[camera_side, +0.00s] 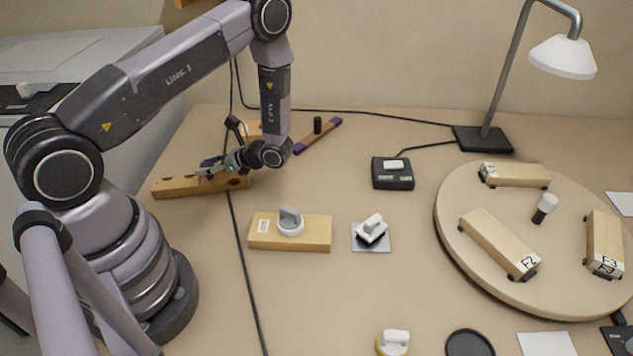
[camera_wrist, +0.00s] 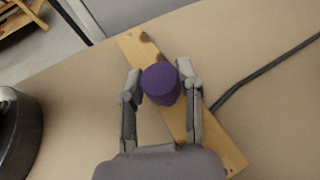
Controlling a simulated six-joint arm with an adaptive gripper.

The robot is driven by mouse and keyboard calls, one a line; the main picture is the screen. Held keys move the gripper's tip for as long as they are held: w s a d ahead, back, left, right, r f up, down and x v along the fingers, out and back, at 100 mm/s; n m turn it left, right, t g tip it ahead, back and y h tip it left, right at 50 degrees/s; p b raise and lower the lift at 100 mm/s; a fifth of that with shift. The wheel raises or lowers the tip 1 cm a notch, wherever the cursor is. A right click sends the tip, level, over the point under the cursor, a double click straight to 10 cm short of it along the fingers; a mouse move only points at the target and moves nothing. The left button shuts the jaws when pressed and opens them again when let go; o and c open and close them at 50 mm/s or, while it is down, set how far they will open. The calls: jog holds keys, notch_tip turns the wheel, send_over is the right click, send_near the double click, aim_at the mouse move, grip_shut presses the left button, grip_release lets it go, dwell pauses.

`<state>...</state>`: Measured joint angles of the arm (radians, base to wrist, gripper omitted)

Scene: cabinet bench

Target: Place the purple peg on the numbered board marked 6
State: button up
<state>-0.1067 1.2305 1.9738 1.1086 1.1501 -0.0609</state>
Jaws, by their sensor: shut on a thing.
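The purple peg (camera_wrist: 160,82) is between the two fingers of my gripper (camera_wrist: 161,90) in the wrist view. The fingers are shut on it from both sides. In the side view my gripper (camera_side: 207,169) is at the left, low over a long wooden board (camera_side: 172,188) with dark round spots. The board also shows under the peg in the wrist view (camera_wrist: 219,142). I cannot tell if the peg touches the board or is held just above it. In the side view the fingers mostly hide the peg. No number 6 is readable.
Another wooden board with purple ends (camera_side: 332,129) lies behind, with a black peg (camera_side: 317,125) at it. A wooden block with a grey knob (camera_side: 262,235) stands in front. A round turntable (camera_side: 455,259) with labelled blocks is at right. A black cable (camera_side: 236,226) runs past the board.

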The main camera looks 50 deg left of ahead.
jog(key=shift+f, duration=0.25)
jog(key=shift+f, duration=0.15)
jog(key=o, duration=0.9)
